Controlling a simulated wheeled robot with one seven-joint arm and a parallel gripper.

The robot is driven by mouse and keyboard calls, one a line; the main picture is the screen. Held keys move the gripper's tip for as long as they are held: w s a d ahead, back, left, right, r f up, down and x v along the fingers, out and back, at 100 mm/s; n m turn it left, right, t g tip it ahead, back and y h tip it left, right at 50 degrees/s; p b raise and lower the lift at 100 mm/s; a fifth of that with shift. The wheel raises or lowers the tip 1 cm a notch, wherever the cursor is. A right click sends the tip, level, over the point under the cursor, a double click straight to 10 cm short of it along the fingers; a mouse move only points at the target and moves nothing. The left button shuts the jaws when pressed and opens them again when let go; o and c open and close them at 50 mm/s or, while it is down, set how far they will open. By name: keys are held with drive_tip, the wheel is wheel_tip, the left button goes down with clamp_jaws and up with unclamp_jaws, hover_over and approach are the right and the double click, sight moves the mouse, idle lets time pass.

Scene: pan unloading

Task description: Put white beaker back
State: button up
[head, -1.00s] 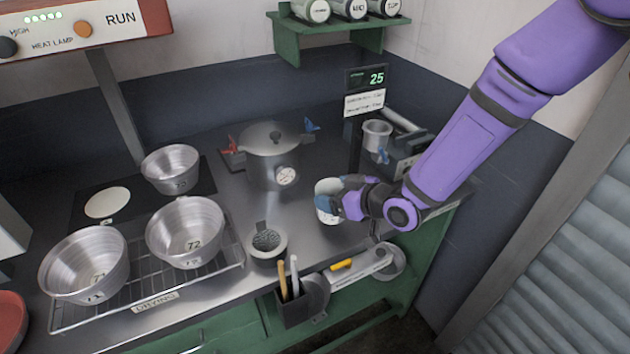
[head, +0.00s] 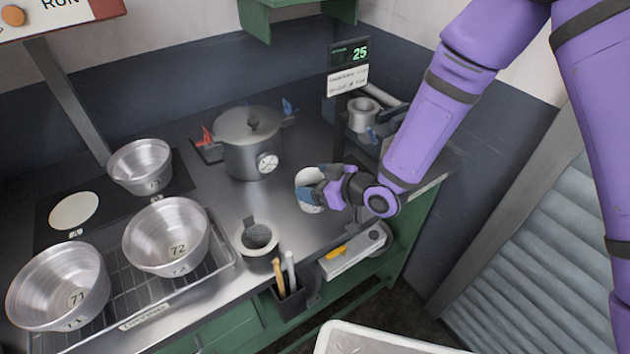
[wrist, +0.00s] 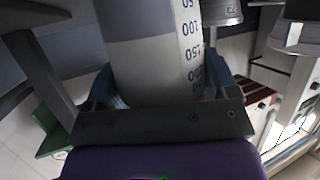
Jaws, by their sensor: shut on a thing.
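The white beaker (head: 308,190) is above or on the steel counter, right of the pressure pot; in the head view I cannot tell whether its base touches the counter. My gripper (head: 318,192) is shut on it from the right, with blue fingers on its sides. In the wrist view the beaker (wrist: 155,55) fills the upper middle, white and grey with a printed scale along its right side. The gripper fingers (wrist: 157,92) sit on both sides of it. Part of the beaker is hidden by the gripper.
The pressure pot (head: 250,150) stands left of the beaker. A dark mortar (head: 258,240) is at the front. Metal bowls 71 (head: 60,285) and 72 (head: 165,235) sit on a rack. A display reading 25 (head: 348,54) stands behind. A white tray (head: 375,342) shows at the bottom.

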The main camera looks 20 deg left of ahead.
drive_tip(key=shift+s+d+f, duration=0.1)
drive_tip(key=shift+f, duration=0.15)
drive_tip(key=shift+s+d+f, duration=0.1)
drive_tip(key=shift+d+f, duration=0.05)
drive_tip(key=shift+f, duration=0.1)
drive_tip(key=o, duration=0.9)
drive_tip(key=shift+r, duration=0.3)
drive_tip(key=r+v, duration=0.1)
drive_tip(key=v, duration=1)
drive_tip(key=shift+d, duration=0.2)
drive_tip(key=shift+r, duration=0.1)
